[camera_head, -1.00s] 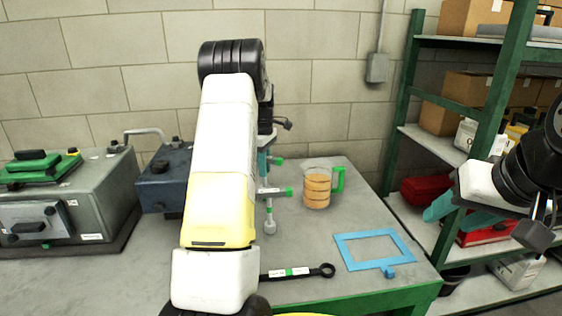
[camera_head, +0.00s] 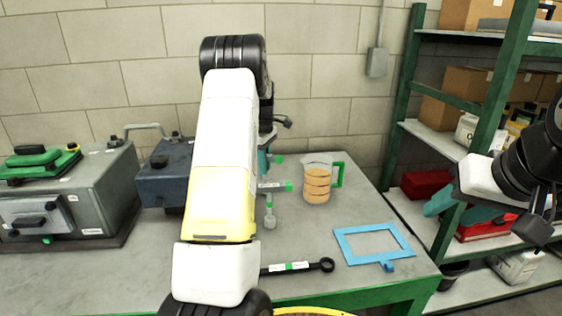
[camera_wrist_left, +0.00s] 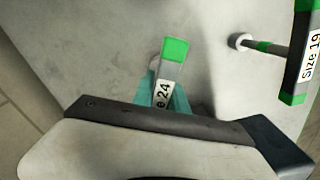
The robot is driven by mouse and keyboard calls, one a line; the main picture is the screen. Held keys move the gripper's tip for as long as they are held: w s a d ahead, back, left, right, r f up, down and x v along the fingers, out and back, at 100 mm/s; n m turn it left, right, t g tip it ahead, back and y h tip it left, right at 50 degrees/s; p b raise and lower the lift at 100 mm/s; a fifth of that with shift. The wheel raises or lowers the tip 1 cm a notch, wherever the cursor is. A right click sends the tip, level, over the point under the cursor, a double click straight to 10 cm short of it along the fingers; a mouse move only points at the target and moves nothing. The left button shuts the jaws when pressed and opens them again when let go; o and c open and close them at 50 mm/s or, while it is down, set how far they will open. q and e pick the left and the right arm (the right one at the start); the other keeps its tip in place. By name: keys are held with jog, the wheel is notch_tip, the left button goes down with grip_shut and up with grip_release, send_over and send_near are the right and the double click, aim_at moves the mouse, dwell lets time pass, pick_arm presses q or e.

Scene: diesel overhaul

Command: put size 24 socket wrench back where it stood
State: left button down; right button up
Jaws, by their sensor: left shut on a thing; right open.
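My left gripper (camera_head: 263,162) is shut on the size 24 socket wrench (camera_head: 278,158) at the back of the bench. In the left wrist view the teal fingers (camera_wrist_left: 172,98) hold its handle (camera_wrist_left: 174,60), with a green end and a label partly covered, reading "e 24". Its lower part is mostly hidden, and I cannot tell whether it touches the bench. The size 19 socket wrench (camera_head: 275,187), also in the left wrist view (camera_wrist_left: 302,75), stands upright close by, apart from the fingers. My right gripper (camera_head: 455,208) is open and empty by the shelf.
A jug of amber liquid (camera_head: 317,184), a blue frame (camera_head: 345,249) and a black ring spanner (camera_head: 295,267) are on the bench (camera_head: 110,280). Grey machine (camera_head: 90,190) and dark blue box (camera_head: 165,185) stand left. A green-posted shelf (camera_head: 390,150) stands right.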

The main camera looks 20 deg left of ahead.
pick_arm(q)
jog(key=shift+f, duration=0.7)
jog(key=c, duration=0.7)
grip_release()
jog(key=shift+r, duration=4.5)
